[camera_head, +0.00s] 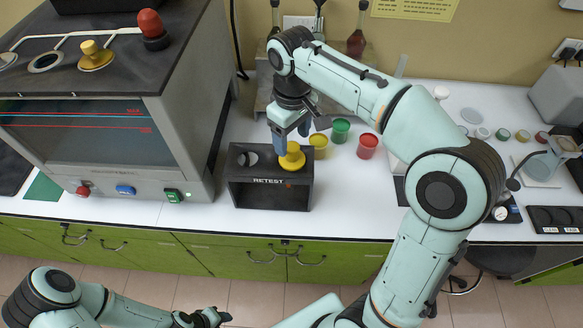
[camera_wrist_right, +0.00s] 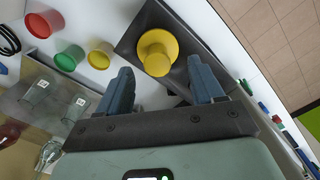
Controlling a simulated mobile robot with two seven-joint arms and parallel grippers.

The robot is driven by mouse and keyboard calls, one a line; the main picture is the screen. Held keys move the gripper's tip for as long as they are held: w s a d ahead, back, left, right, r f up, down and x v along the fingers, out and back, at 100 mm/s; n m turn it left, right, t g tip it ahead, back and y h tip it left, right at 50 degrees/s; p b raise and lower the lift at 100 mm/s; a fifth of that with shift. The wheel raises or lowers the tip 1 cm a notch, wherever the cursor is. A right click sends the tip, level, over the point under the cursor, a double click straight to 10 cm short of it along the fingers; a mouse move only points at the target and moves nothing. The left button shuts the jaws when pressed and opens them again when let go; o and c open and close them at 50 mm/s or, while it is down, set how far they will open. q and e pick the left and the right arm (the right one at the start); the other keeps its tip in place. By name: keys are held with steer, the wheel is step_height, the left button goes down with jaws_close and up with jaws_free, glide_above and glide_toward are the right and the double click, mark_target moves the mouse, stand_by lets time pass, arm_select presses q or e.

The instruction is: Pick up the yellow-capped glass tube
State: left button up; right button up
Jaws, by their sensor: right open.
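The yellow-capped tube shows only its yellow cap (camera_head: 292,157) at the right of the black RETEST rack (camera_head: 270,195); its glass is hidden. In the right wrist view the cap (camera_wrist_right: 157,50) lies between the lines of the two blue fingers, just beyond their tips. My right gripper (camera_head: 292,139) is open and empty, pointing down right over the cap. It also shows open in the wrist view (camera_wrist_right: 161,72). My left gripper (camera_head: 206,318) is low at the bottom edge, away from the counter, and its jaws are too unclear to read.
Yellow (camera_head: 319,146), green (camera_head: 341,130) and red (camera_head: 367,146) cups stand just right of the rack. A large grey machine (camera_head: 185,110) stands close on its left. Glassware on a stand (camera_head: 357,40) is behind. White counter is bare in front of the cups.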

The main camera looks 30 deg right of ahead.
mark_target(292, 146)
steer(key=f, duration=0.5)
steer(key=shift+w+d+f, duration=0.15)
steer(key=shift+w+f, duration=0.05)
steer(key=shift+f, duration=0.1)
jaws_close()
